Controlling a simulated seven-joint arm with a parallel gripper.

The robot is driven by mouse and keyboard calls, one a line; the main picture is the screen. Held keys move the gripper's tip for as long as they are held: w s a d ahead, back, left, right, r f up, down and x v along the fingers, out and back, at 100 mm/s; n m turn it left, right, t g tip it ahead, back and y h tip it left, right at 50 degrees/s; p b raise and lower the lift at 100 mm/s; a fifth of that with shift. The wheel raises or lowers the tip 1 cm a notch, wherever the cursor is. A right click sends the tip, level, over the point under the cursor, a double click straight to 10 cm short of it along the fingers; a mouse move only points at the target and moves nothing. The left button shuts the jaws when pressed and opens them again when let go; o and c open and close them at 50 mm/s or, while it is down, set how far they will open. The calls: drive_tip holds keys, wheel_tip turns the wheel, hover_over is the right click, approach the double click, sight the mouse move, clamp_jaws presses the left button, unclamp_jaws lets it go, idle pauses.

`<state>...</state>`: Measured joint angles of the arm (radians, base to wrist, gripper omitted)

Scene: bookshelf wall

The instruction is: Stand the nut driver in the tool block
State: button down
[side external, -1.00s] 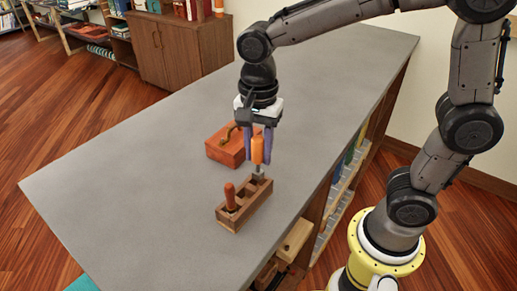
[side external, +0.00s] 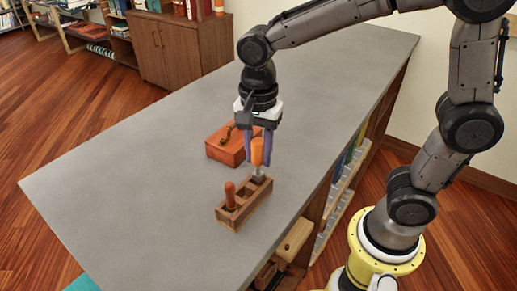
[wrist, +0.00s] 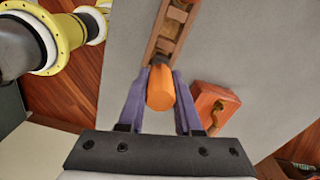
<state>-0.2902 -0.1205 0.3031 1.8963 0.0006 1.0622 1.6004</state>
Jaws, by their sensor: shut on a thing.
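The nut driver (side external: 257,151) has an orange handle and a short metal shank and is upright. My gripper (side external: 258,156) is shut on its handle; the handle also shows between the purple fingers in the wrist view (wrist: 161,91). The wooden tool block (side external: 233,220) lies on the grey counter with a row of square compartments. The nut driver's lower end is at the block's far-end compartment. How deep its tip sits is hidden. Another tool with a red-brown handle (side external: 230,195) stands in a compartment nearer the block's other end. The wrist view shows the block (wrist: 177,28) just beyond the handle.
A red-orange box with a brass-coloured handle (side external: 226,148) sits on the counter (side external: 130,190) close behind and left of my gripper. The rest of the counter is clear. Shelves with books (side external: 345,170) lie below the counter's right edge.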

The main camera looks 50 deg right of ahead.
sight(259, 140)
drive_tip(key=shift+f, duration=1.85)
drive_tip(key=shift+c, duration=0.6)
unclamp_jaws()
drive_tip(key=shift+r, duration=0.1)
drive_tip(key=shift+r, duration=3.45)
